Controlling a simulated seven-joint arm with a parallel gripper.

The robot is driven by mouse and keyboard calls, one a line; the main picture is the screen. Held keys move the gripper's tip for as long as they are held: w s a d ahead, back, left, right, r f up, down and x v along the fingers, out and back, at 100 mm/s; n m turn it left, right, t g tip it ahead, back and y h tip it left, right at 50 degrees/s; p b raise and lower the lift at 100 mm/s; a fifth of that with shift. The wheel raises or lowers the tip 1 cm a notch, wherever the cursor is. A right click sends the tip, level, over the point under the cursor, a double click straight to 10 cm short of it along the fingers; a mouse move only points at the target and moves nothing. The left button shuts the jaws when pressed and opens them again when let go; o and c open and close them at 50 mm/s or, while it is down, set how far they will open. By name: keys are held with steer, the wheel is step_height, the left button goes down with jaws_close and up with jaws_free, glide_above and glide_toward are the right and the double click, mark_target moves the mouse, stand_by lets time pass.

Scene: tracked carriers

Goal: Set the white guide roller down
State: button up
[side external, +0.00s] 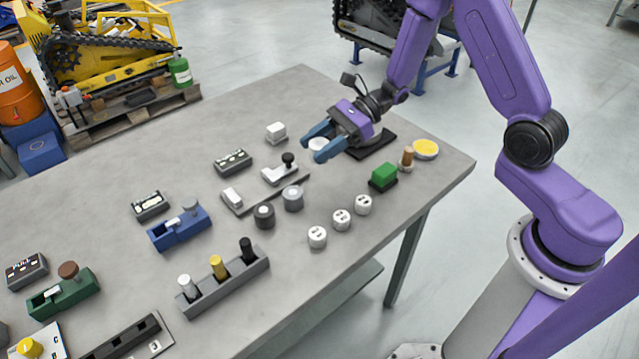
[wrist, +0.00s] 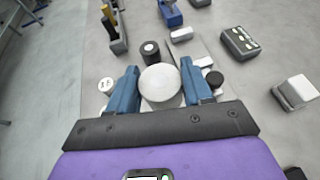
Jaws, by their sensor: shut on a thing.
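The white guide roller (side external: 317,144) is between the blue fingers of my gripper (side external: 322,142) in the side view. In the wrist view the round white face of the roller (wrist: 160,85) shows between the two fingers (wrist: 160,76), one on each side. My gripper is shut on it. The roller appears to be above the grey table (side external: 225,130), but the gap beneath it is hard to judge. The roller hides part of what lies beneath it in the wrist view.
A dark roller (side external: 264,215) and a grey roller (side external: 293,198) stand near a plate with a black-knobbed lever (side external: 287,159). Several white marked pieces (side external: 341,219), a green block (side external: 384,174) and a yellow disc (side external: 425,149) stand nearer my base. A white block (side external: 276,132) stands behind.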

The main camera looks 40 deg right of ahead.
mark_target(320, 188)
steer(key=shift+f, duration=4.45)
steer(key=shift+f, duration=0.15)
steer(key=o, duration=1.2)
